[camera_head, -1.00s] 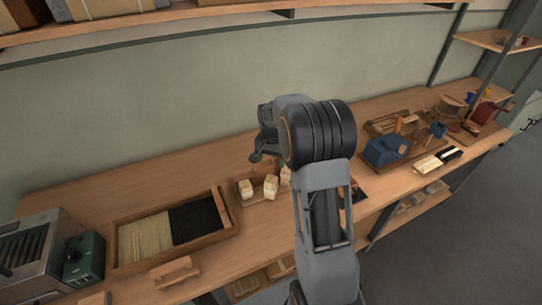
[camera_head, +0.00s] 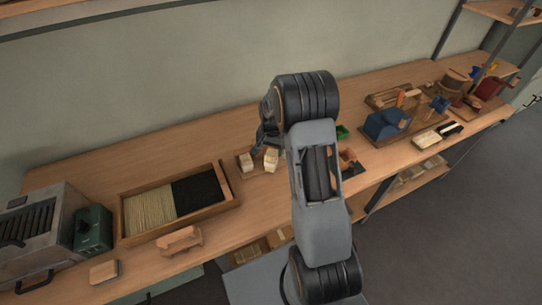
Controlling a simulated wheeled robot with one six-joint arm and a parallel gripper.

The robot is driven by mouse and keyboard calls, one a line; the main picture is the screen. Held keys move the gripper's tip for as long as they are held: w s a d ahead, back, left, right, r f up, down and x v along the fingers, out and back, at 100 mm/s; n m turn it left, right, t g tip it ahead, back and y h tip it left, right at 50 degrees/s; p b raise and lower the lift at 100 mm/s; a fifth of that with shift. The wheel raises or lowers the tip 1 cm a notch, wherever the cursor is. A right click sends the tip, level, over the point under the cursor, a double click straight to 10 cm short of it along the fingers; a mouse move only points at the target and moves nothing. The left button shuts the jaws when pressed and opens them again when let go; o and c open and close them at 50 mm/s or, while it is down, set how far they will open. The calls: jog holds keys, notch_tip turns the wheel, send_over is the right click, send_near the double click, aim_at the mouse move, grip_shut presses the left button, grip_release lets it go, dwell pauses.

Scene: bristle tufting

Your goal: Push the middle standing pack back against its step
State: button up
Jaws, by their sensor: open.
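Two pale standing packs show on a small wooden stand (camera_head: 262,177) at the middle of the bench. The left pack (camera_head: 246,161) is at the stand's left side. The other visible pack (camera_head: 270,160) stands to its right and looks slightly tilted. Any further pack is hidden behind my arm, so I cannot tell for sure which one is the middle. The step behind the packs is too small and covered to make out. My gripper (camera_head: 264,138) is open, just above and behind the visible packs. Its fingertips are small and dark, and I cannot tell whether they touch a pack.
A wooden tray (camera_head: 234,176) of tan and black bristles lies to the left. A grey machine (camera_head: 38,235) and green box (camera_head: 93,229) stand far left. A blue device (camera_head: 386,126) sits right of my arm. A wooden block (camera_head: 180,240) lies near the front edge.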

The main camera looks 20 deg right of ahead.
aim_at(271, 160)
jog(key=shift+f+p, duration=0.35)
jog(key=shift+f, duration=2.35)
jog(key=shift+c, duration=0.2)
